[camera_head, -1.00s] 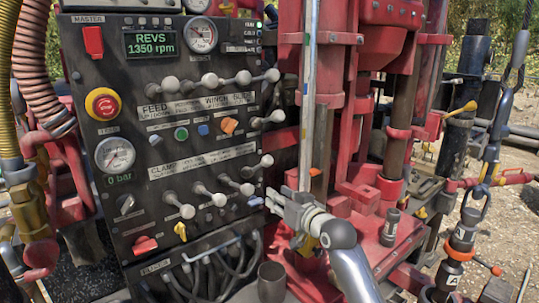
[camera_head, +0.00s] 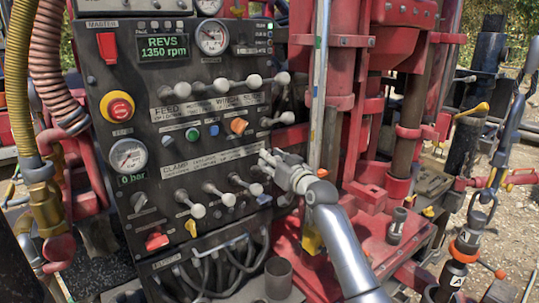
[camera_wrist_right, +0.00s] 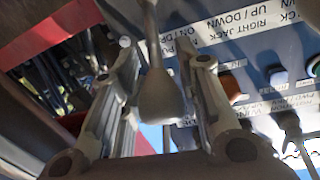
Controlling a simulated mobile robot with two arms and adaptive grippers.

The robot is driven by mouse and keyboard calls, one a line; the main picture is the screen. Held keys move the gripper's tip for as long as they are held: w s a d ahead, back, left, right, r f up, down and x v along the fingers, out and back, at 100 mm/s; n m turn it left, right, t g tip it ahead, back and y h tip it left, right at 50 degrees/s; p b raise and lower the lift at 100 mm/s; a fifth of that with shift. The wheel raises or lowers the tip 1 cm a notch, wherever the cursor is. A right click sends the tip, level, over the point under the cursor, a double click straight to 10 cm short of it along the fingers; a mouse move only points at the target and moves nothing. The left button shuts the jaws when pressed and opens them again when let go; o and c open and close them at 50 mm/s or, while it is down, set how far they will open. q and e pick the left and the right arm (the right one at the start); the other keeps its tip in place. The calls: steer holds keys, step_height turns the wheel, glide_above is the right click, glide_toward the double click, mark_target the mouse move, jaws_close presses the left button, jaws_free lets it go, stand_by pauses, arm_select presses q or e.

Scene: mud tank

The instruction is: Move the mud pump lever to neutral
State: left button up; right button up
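The black control panel (camera_head: 150,190) carries rows of grey-knobbed levers. My right gripper (camera_head: 266,161) is at the panel's right edge, at the right end of the clamp label strip. In the right wrist view, its two fingers stand apart on either side of a lever (camera_wrist_right: 160,97) with a rounded knob. I cannot tell whether they touch it. A partly covered label by that lever shows "PU" and "ON / D", which fits the mud pump. In the head view the gripper hides this lever, and its exact position is unclear. My left gripper is not in view.
Several clamp-row levers (camera_head: 228,199) lie just left and below my gripper. Another lever (camera_head: 278,118) and an orange knob (camera_head: 238,126) are above. A red emergency stop (camera_head: 117,107) is at left. Red drill framework (camera_head: 362,150) stands close to the right.

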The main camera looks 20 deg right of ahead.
steer(key=shift+w+a, duration=0.2)
steer(key=shift+w, duration=0.5)
jaws_close()
